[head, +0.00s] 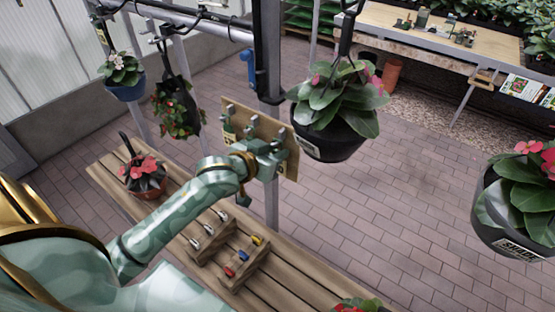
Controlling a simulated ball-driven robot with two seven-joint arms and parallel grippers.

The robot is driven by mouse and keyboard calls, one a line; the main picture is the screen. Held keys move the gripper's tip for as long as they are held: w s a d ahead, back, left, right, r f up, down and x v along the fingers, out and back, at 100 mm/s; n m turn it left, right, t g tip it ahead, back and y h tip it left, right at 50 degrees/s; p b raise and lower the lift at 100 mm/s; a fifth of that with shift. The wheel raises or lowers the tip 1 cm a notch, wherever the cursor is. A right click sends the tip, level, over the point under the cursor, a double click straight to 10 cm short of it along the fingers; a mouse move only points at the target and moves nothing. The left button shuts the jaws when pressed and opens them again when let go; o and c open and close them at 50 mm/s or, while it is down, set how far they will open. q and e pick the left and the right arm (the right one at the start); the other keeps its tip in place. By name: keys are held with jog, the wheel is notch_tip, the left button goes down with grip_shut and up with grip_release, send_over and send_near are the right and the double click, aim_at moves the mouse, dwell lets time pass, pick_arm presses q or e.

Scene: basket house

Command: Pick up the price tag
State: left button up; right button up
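My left gripper (272,156) is in front of an upright wooden board (288,168) at the post above the bench. Its fingers are small and blend with what is behind them, so I cannot tell whether they are open or hold anything. Small yellowish tags (229,139) seem to hang on the board beside the gripper; they are too small to read. My arm hides part of the board. A pale label (305,143) is on the hanging dark pot, and a printed label (521,248) is on the right pot. My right gripper is out of view.
The slatted wooden bench (300,285) carries a potted red flower (145,178) and two wooden racks (240,262) with small coloured items. Hanging plants (338,100) flank the board. The brick floor (390,220) to the right is clear. A far table (450,45) stands behind.

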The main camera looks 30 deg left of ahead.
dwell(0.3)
pick_arm(q)
jog(key=shift+r, duration=0.3)
jog(key=shift+r+p, duration=0.3)
jog(key=shift+r, duration=0.2)
jog(key=s+a, duration=0.1)
jog(key=s, duration=1.7)
jog(key=shift+a, duration=0.2)
